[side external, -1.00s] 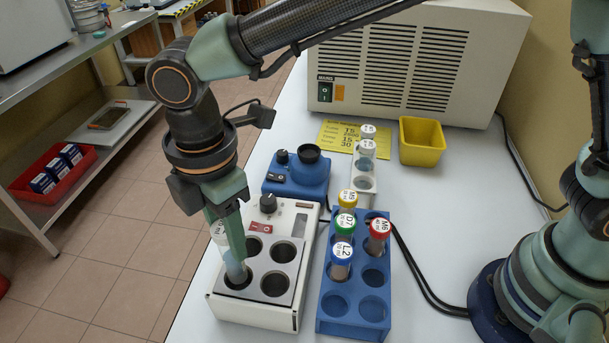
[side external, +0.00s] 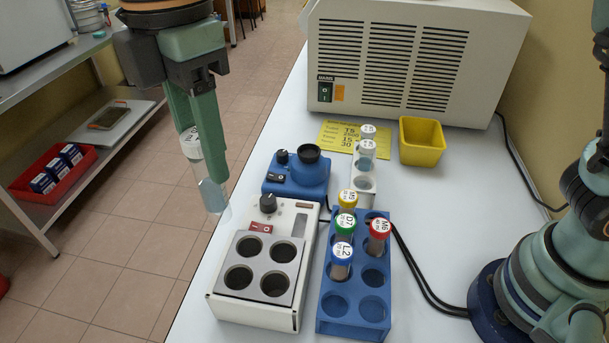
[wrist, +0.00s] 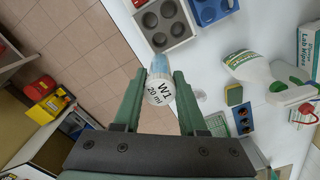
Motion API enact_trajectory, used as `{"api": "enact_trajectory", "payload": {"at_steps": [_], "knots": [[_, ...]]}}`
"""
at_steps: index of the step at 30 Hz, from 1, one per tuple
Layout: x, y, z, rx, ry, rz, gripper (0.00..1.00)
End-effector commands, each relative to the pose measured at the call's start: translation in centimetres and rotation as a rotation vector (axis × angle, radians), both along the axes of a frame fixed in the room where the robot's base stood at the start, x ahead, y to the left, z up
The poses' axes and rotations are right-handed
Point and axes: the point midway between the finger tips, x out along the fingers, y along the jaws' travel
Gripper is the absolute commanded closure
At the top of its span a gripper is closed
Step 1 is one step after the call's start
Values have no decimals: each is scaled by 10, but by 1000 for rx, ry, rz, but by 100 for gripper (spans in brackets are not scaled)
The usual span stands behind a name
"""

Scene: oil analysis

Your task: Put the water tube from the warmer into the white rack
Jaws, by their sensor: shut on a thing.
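My gripper (side external: 207,150) is shut on the water tube (side external: 211,192), a clear tube with pale blue liquid and a white cap. It holds the tube slightly tilted in the air, left of the warmer and apart from it. In the wrist view the cap (wrist: 160,93) reads "W1 20 ml" between my fingers (wrist: 160,76). The warmer (side external: 222,305) is a white box with a grey block of several wells, all empty.
A blue rack (side external: 338,323) with yellow, green, blue and red capped tubes stands right of the warmer. A blue mixer (side external: 297,180) is left of the white rack. A yellow bin (side external: 421,142) and a large vented machine (side external: 415,60) are behind.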

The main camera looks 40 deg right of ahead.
Motion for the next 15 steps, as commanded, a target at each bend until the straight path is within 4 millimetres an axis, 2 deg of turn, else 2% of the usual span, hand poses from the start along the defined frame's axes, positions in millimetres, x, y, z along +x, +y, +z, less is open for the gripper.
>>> {"api": "enact_trajectory", "payload": {"at_steps": [11, 15], "knots": [[1, -1, -1, 0, 0, -1, 100], [12, -16, -5, -1, 1, -5, 100]]}}
